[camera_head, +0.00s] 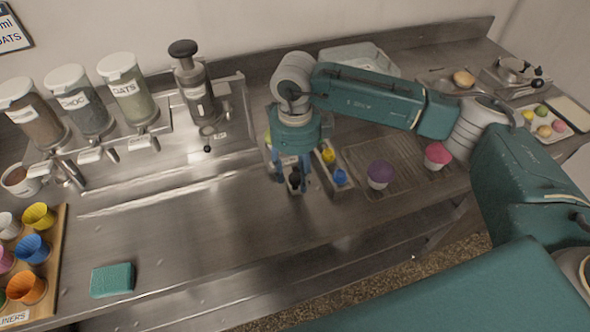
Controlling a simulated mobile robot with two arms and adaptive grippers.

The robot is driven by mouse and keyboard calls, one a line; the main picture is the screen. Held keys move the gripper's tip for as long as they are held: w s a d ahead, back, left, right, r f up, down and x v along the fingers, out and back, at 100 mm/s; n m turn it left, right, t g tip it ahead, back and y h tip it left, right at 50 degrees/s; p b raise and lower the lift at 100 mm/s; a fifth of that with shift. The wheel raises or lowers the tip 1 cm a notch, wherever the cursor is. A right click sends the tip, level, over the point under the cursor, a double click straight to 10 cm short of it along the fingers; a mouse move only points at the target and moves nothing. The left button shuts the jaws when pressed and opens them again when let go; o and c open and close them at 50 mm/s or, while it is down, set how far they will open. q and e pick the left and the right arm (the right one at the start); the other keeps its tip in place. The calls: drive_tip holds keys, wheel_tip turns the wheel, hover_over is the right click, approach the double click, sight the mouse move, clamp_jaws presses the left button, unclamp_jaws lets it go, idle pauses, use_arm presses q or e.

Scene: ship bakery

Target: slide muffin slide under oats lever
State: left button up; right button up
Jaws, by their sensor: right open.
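The oats dispenser (130,95) is a clear canister with a white lid and an OATS label, at the back left. A white lever (145,143) sits low on its front. My right gripper (294,187) points down over the middle of the counter, well right of the oats lever. Its fingers are open, with a small dark knob-like piece (294,179) showing between them. I cannot tell whether they touch it. No part is plainly recognisable as the muffin slide; my right gripper hides some of that area. My left gripper is out of view.
A wooden liner tray (57,235) holds several coloured cups at the left. A teal sponge (112,280) lies at the front. A purple-topped muffin (380,174) and a pink-topped one (437,157) stand at right. The steel counter (190,225) is clear between sponge and gripper.

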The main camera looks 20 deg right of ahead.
drive_tip(key=shift+f, duration=0.25)
clamp_jaws()
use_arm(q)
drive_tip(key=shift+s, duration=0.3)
use_arm(e)
drive_tip(key=shift+a, duration=0.15)
